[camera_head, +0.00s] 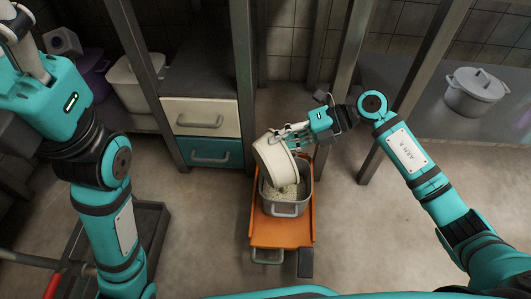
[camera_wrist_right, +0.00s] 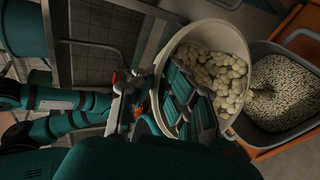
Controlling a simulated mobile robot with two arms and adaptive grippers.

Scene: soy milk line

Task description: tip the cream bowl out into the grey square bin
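The cream bowl (camera_head: 275,158) hangs strongly tilted over the back of the grey square bin (camera_head: 285,208). My right gripper (camera_head: 288,136) is shut on the bowl's rim; the wrist view shows its fingers (camera_wrist_right: 184,98) across the bowl's wall. In that view pale lumps (camera_wrist_right: 215,73) lie inside the bowl (camera_wrist_right: 246,48), and fine pale grains lie in the bin (camera_wrist_right: 262,135) beside it. The bin stands upright, with a handle at its front. My left gripper (camera_head: 20,42) is at the upper left, away from bowl and bin; its fingertips are partly cut off.
The bin stands on an orange platform (camera_head: 270,236). Behind it are a cream drawer (camera_head: 185,120) and a teal drawer (camera_head: 190,155). A lidded pot (camera_head: 474,92) stands on the right-hand counter. A dark cart frame (camera_head: 150,225) is at the lower left. Floor right of the platform is clear.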

